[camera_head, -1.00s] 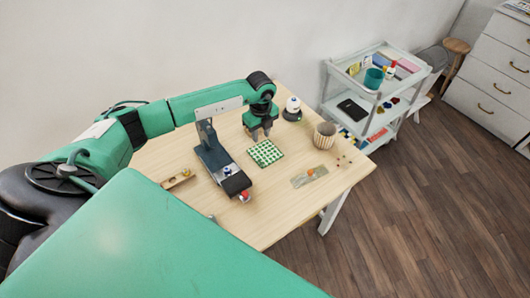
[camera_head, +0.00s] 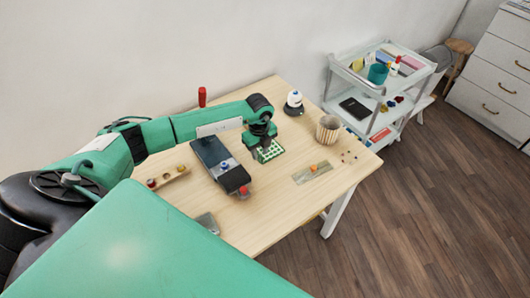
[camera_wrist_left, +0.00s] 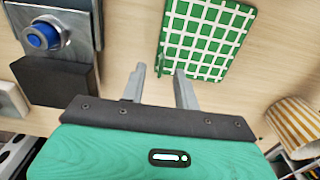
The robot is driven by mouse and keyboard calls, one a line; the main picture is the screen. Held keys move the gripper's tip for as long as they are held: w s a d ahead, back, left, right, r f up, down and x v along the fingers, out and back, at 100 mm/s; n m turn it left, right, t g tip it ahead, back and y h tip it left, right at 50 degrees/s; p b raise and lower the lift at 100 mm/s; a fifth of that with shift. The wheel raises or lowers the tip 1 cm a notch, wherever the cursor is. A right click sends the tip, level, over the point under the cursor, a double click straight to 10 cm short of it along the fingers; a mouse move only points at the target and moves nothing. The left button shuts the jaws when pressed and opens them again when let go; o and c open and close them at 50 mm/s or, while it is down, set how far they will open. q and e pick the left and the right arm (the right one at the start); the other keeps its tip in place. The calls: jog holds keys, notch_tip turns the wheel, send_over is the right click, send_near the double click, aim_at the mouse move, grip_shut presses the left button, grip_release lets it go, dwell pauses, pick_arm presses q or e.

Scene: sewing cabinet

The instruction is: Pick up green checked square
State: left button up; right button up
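The green checked square (camera_head: 270,152) lies flat on the wooden table. It is a green and white grid, partly hidden behind my left gripper (camera_head: 258,143) in the head view. In the left wrist view the square (camera_wrist_left: 205,38) shows at the top, ahead of and to the right of the fingers. My left gripper (camera_wrist_left: 160,72) is open with nothing between its fingers. Its right fingertip is close to the square's near left corner; I cannot tell whether it touches. My right gripper is not in view.
A dark and grey device with a blue knob (camera_head: 224,166) stands left of the square. A striped cup (camera_head: 328,130), a white-topped item (camera_head: 293,103) and a grey strip with an orange piece (camera_head: 313,172) are around it. A wooden holder (camera_head: 168,178) is at left.

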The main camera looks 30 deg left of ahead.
pick_arm(q)
jog(key=shift+f+b, duration=0.35)
jog(key=shift+f, duration=0.6)
jog(key=shift+r, duration=0.1)
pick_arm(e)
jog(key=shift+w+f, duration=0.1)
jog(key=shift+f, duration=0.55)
pick_arm(q)
jog(key=c, duration=0.5)
grip_shut()
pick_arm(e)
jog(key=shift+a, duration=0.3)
